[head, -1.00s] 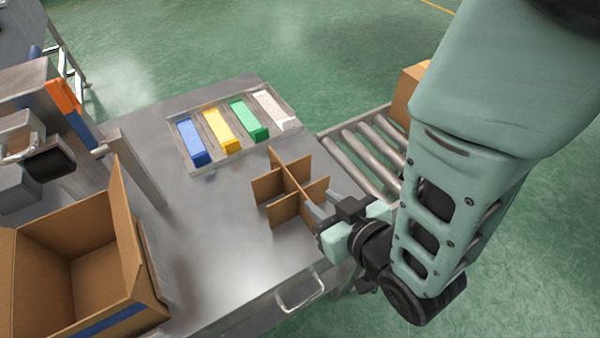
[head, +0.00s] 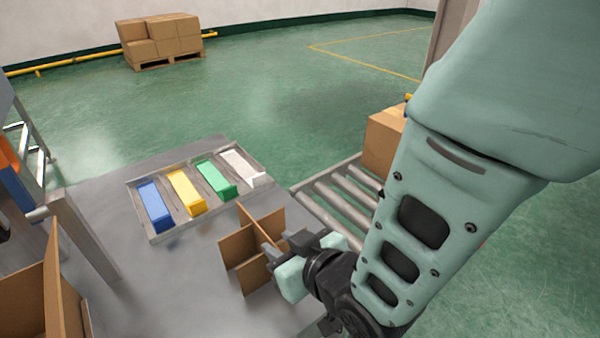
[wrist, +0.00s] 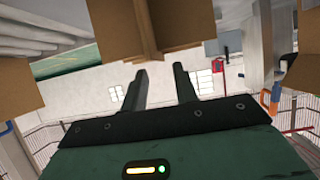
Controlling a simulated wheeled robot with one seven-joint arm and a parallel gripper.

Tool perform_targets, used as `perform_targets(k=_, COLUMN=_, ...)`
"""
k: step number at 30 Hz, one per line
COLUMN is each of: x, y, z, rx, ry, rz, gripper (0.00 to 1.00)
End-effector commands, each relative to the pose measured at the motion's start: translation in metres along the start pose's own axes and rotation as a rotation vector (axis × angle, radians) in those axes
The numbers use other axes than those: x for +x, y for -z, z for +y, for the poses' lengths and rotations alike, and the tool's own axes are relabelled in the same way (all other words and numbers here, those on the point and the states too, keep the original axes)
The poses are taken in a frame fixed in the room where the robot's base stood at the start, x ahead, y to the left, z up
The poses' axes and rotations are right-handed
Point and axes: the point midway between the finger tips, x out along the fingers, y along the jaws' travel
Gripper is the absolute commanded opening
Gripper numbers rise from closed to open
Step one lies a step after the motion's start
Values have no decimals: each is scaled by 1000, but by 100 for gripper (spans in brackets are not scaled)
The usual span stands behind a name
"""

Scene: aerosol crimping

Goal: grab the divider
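The divider (head: 237,246) is a brown cardboard cross of interlocking panels. It stands upright on the metal table in the head view, left of my gripper (head: 272,252). The gripper's fingers reach the divider's right side, and the panels partly hide the tips. In the wrist view the divider's panels (wrist: 128,25) fill the top, with one panel edge just above the fingertips. My gripper's two fingers (wrist: 161,72) stand apart with a clear gap and nothing visibly clamped between them. I cannot tell whether they touch the cardboard.
A tray (head: 158,238) with blue, yellow, green and white boxes lies behind the divider on the table (head: 180,290). A roller conveyor (head: 335,200) with a carton (head: 383,143) is at the right. An open carton (head: 30,300) stands at the left. The table between is clear.

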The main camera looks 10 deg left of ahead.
Motion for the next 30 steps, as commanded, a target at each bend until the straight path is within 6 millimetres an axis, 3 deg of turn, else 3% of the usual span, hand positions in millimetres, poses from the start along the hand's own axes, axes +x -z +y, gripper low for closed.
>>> perform_targets(k=7, x=18, y=2, z=0, rx=-1, ry=0, rz=1, gripper=29)
perform_targets(k=15, x=55, y=5, z=0, rx=-1, ry=1, rz=0, gripper=29)
perform_targets(k=24, x=60, y=4, z=1, rx=0, ry=0, rz=0, gripper=29)
perform_targets(k=27, x=60, y=4, z=1, rx=0, ry=0, rz=0, gripper=4)
perform_targets(k=30, x=60, y=4, z=1, rx=0, ry=0, rz=0, gripper=0)
